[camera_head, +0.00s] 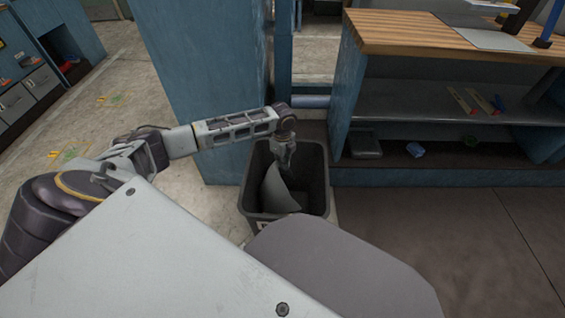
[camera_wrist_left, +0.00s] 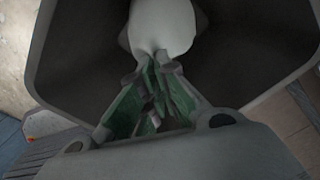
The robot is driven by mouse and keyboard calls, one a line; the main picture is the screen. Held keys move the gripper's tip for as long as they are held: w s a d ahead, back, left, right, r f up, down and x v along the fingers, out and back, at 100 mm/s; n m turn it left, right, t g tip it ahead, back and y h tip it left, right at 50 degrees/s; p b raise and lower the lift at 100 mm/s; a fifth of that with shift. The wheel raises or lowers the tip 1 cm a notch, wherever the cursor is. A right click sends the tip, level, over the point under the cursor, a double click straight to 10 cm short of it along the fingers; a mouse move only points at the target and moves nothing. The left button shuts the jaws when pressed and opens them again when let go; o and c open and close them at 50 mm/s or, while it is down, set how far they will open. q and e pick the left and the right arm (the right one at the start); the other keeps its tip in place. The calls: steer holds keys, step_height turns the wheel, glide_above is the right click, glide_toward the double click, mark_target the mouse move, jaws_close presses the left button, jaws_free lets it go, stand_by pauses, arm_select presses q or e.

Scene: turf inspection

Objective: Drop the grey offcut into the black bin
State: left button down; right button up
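The black bin (camera_head: 318,190) stands on the floor beside the blue panel, its open top facing up. The grey offcut (camera_head: 276,188) is a pale, curved piece inside the bin's mouth; its lower part reaches down into the bin. My left gripper (camera_head: 283,157) points down over the bin opening, at the upper end of the offcut. In the left wrist view, the fingertips (camera_wrist_left: 157,64) close on the near end of the offcut (camera_wrist_left: 162,26), with the dark bin interior (camera_wrist_left: 240,50) around it. Whether the offcut touches the bin is unclear. My right gripper is not in view.
A blue panel (camera_head: 205,80) rises just behind and left of the bin. A workbench with a wooden top (camera_head: 400,32) and shelves stands to the right, holding a dark tray (camera_head: 364,143) and a small blue item (camera_head: 414,150). The floor at right (camera_head: 470,235) is clear.

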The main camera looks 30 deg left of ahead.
arm_select(q)
steer(key=shift+f, duration=0.1)
stand_by(0.3)
steer(key=c, duration=1.6)
jaws_free()
steer(key=shift+o, duration=0.2)
steer(key=o, duration=0.6)
steer(key=shift+c, duration=0.2)
steer(key=o, duration=0.7)
